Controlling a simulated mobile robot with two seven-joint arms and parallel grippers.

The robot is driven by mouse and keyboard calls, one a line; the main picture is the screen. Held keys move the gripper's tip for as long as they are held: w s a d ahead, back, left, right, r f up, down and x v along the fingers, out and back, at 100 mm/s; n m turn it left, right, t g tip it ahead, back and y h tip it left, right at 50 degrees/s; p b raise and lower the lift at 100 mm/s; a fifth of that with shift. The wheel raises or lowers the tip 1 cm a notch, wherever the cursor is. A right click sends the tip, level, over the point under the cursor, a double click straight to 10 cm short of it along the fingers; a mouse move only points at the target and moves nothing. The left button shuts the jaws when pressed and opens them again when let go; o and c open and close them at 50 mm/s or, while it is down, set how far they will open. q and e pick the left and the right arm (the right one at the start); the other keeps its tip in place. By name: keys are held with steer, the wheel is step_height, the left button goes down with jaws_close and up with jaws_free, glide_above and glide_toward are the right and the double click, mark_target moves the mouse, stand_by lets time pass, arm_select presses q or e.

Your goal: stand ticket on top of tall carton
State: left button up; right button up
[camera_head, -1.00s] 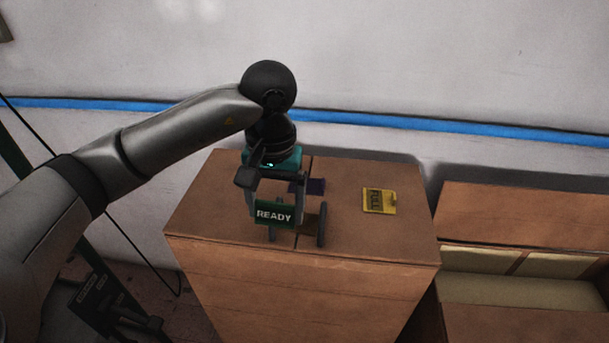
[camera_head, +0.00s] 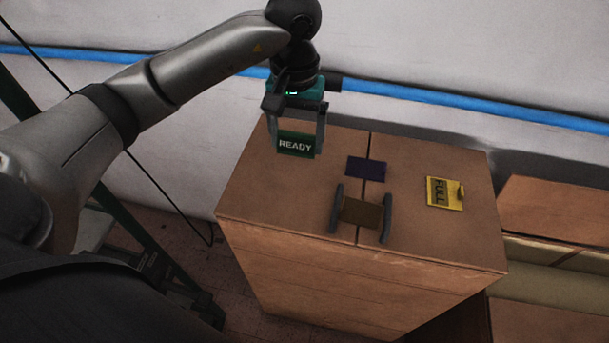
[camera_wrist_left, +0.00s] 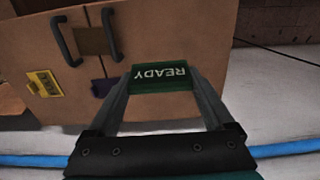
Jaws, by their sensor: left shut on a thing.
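The green READY ticket (camera_head: 297,147) is gripped between the fingers of my left gripper (camera_head: 297,138). It faces the head camera with its lettering upright. It appears over the far left part of the top of the tall brown carton (camera_head: 265,195); whether it touches the carton is unclear. In the left wrist view, the ticket (camera_wrist_left: 162,77) spans the fingertips, with the carton (camera_wrist_left: 175,30) behind it. My right gripper is not in view.
Two dark handles (camera_head: 336,208) (camera_head: 386,220) flank a brown patch (camera_head: 361,212) on the carton top. A purple card (camera_head: 366,167) and yellow FULL card (camera_head: 444,193) lie there. The wall with a blue stripe (camera_head: 440,97) is behind.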

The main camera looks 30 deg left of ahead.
arm_select(q)
glide_above(298, 189)
step_height(298, 189, down, 8)
steer(key=shift+r, duration=0.25)
steer(key=shift+f, duration=0.5)
step_height(298, 189, down, 4)
steer(key=shift+r, duration=0.1)
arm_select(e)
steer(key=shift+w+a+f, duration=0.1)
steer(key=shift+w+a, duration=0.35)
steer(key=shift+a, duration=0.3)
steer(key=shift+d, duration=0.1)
arm_select(q)
steer(key=shift+f+b, duration=0.2)
steer(key=shift+b, duration=0.2)
steer(key=o, duration=1)
steer(key=shift+o, duration=0.2)
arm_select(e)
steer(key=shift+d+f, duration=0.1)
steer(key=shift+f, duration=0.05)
arm_select(q)
steer(key=shift+r, duration=0.1)
